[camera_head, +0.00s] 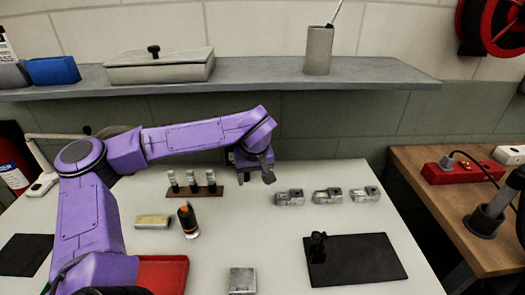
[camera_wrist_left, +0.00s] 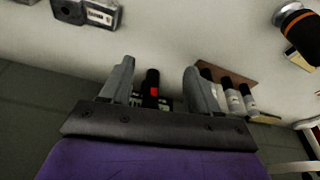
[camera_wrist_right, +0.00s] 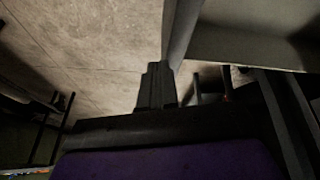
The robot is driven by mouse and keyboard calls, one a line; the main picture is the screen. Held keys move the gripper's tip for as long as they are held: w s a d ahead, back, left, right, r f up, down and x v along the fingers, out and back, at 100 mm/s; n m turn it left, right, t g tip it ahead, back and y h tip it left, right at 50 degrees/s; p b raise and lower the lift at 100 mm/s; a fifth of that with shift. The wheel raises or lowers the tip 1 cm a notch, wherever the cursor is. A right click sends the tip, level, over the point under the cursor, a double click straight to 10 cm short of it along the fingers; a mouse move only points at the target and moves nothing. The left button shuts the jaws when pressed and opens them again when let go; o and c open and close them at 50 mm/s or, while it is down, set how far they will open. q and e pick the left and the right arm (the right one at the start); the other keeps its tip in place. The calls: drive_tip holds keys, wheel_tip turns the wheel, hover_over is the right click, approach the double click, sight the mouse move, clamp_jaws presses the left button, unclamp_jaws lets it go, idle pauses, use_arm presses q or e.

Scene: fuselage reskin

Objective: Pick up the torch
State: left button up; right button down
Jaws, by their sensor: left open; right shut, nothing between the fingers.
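My left gripper (camera_head: 262,175) is over the back of the white table in the head view. In the left wrist view its open fingers (camera_wrist_left: 155,85) stand on either side of a black item (camera_wrist_left: 151,80) with a red spot. Its lower part is hidden by the gripper, and I cannot tell whether the fingers touch it. A black cylinder with an orange band (camera_head: 187,218) stands on the table; it also shows in the left wrist view (camera_wrist_left: 303,28). I cannot tell for sure which of these is the torch. My right gripper (camera_wrist_right: 160,88) is shut and empty, away from the table.
A rack of small bottles (camera_head: 194,190) stands left of my left gripper. Several metal blocks (camera_head: 328,196) lie to its right. A black mat (camera_head: 365,262) and a red tray (camera_head: 165,272) are nearer. A grey shelf (camera_head: 270,77) runs above the back of the table.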

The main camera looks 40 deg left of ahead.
use_arm(q)
drive_tip(key=w+a, duration=0.2)
drive_tip(key=a, duration=0.1)
drive_tip(key=w+a+p, duration=0.1)
drive_tip(key=w+a, duration=0.2)
drive_tip(key=w+a+p, duration=0.1)
drive_tip(key=w+a, duration=0.1)
drive_tip(key=a, duration=0.1)
drive_tip(key=shift+w+a+r, duration=0.1)
drive_tip(key=shift+w+r, duration=0.05)
drive_tip(key=shift+r, duration=0.1)
drive_tip(key=x, duration=0.5)
drive_tip(key=shift+a+f, duration=0.1)
drive_tip(key=shift+a, duration=0.1)
drive_tip(key=shift+d, duration=0.1)
drive_tip(key=shift+c, duration=1.2)
drive_tip(key=c, duration=0.6)
